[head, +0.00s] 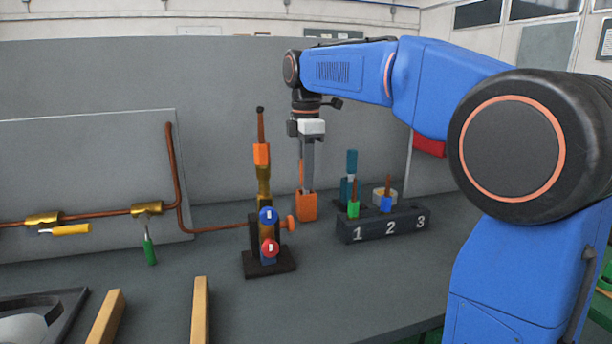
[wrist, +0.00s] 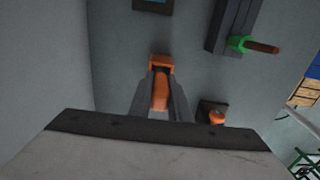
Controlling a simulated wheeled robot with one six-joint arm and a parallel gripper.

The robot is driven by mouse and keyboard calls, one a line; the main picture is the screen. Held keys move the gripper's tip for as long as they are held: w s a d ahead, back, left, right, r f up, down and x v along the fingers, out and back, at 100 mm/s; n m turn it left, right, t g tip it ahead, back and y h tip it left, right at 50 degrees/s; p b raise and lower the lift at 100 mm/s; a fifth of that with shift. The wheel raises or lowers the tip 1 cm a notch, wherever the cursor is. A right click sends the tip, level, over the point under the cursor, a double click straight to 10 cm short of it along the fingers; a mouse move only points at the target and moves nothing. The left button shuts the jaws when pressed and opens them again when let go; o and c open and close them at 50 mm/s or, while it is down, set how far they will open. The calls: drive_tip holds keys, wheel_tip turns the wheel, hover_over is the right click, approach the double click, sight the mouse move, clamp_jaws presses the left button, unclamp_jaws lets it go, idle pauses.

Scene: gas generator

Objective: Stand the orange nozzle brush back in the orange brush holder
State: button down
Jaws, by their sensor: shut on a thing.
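My gripper (head: 307,180) points straight down in the middle of the head view. It is shut on the orange nozzle brush (wrist: 160,92), whose orange body shows between the fingers in the wrist view; a thin strip of it shows beside the fingers in the head view. The orange brush holder (head: 307,207) stands on the bench directly below the fingertips. It also shows just beyond the fingertips in the wrist view (wrist: 161,61). The brush's lower end is hidden, so I cannot tell whether it is inside the holder or above it.
A brass torch-like fitting (head: 263,182) with blue and red knobs stands close left of the holder. A dark numbered rack (head: 383,225) with green and blue brushes is to the right, a teal holder (head: 346,190) behind it. The front bench is clear between them.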

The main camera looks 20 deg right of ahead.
drive_tip(key=shift+f, duration=0.1)
drive_tip(key=c, duration=1.6)
unclamp_jaws()
drive_tip(key=shift+c, duration=0.2)
wheel_tip(320, 180, up, 17)
drive_tip(key=shift+s+d, duration=0.2)
drive_tip(key=shift+s, duration=0.15)
drive_tip(key=shift+s, duration=0.1)
